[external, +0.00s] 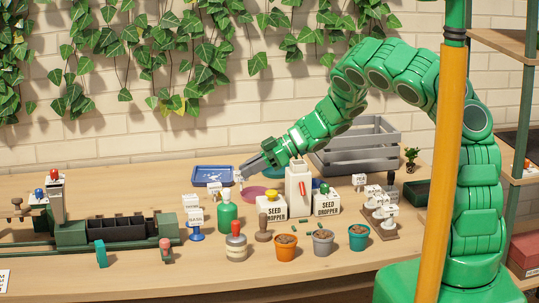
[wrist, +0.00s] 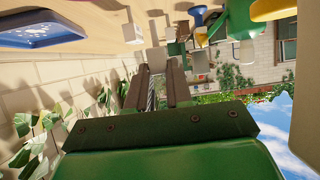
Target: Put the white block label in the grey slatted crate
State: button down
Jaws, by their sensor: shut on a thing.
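My gripper (external: 243,175) reaches left over the table behind the green bottle. It is shut on a small white block label (external: 238,179), which shows at its fingertips. In the wrist view a pale block (wrist: 157,58) sits between the tips of my gripper (wrist: 157,72). The grey slatted crate (external: 360,158) stands at the back right of the table, behind my forearm and well to the right of my gripper. Its left end is partly hidden by my arm, and its inside is mostly hidden.
A blue tray (external: 213,175) lies behind and left of my gripper. A green bottle (external: 227,217), a white seed dropper box (external: 271,208) and a tall white box (external: 298,190) stand in front. Several other white labels stand nearby. Pots (external: 286,247) line the front.

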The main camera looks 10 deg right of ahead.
jog(key=shift+f, duration=2.3)
jog(key=c, duration=1)
grip_release()
jog(key=shift+f, duration=0.1)
jog(key=shift+c, duration=0.2)
jog(key=v, duration=1)
jog(key=shift+d+r, duration=0.15)
jog(key=shift+r, duration=0.1)
jog(key=shift+o, duration=0.6)
jog(key=shift+v, duration=0.85)
